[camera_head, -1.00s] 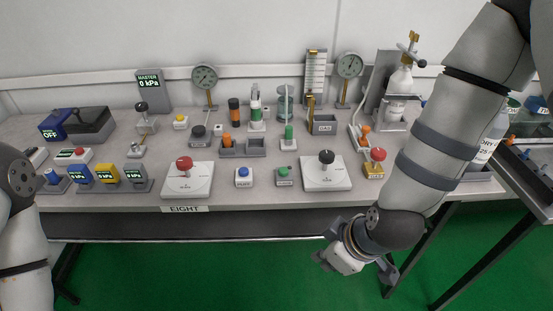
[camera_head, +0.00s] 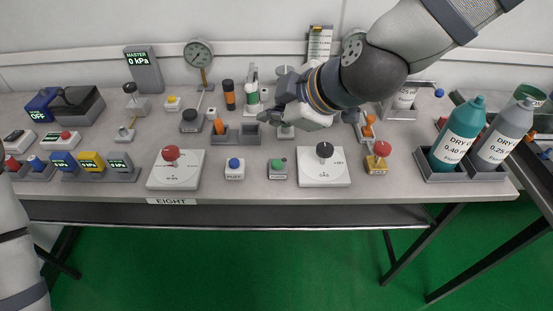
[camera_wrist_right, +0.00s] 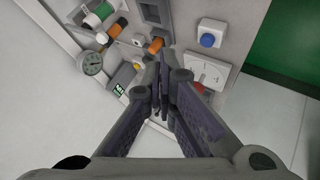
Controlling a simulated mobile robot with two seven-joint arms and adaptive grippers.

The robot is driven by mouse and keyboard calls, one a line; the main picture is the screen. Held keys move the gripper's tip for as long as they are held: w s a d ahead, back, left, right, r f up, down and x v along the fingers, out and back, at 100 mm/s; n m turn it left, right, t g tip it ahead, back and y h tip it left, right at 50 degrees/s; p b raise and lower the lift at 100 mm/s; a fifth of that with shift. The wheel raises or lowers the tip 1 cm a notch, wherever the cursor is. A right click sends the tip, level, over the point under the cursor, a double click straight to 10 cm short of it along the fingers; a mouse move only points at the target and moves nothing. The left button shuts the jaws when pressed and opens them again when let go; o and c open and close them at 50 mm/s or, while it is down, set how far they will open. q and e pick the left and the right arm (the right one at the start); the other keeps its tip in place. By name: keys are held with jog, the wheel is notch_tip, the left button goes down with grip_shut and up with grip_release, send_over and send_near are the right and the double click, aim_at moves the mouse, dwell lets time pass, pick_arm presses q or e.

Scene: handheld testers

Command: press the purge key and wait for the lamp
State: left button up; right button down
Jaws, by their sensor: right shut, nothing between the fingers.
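The green-topped key (camera_head: 278,165) on a small grey box stands near the table's front edge; its small label looks like PURGE, though it is hard to read. A blue-topped key (camera_head: 234,166) on a white box stands to its left and also shows in the right wrist view (camera_wrist_right: 209,39). My right gripper (camera_head: 268,117) is shut and empty, above the table behind these keys and apart from them. Its closed fingers (camera_wrist_right: 162,90) show in the right wrist view. My left gripper is out of view; only my left arm shows. I cannot tell which item is the lamp.
White plates with a red knob (camera_head: 171,155) and a black knob (camera_head: 324,151) flank the keys. Grey bins (camera_head: 248,134) lie under my right gripper. Bottles (camera_head: 457,133) stand at the right, and a gauge (camera_head: 198,53) at the back. The table's front strip is open.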

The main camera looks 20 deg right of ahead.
aim_at(275, 165)
jog(key=shift+f, duration=0.1)
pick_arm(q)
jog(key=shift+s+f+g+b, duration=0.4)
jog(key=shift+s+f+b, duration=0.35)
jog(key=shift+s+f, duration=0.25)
pick_arm(e)
notch_tip(275, 165, down, 9)
jog(key=shift+r, duration=0.15)
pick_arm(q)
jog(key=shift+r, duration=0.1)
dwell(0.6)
pick_arm(e)
jog(key=shift+f, duration=0.4)
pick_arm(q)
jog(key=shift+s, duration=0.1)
pick_arm(e)
jog(key=shift+f, duration=0.5)
dwell(0.3)
jog(key=shift+r+p, duration=0.5)
jog(key=shift+r, duration=0.6)
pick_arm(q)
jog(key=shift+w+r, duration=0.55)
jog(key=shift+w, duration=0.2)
pick_arm(e)
jog(key=shift+f, duration=0.15)
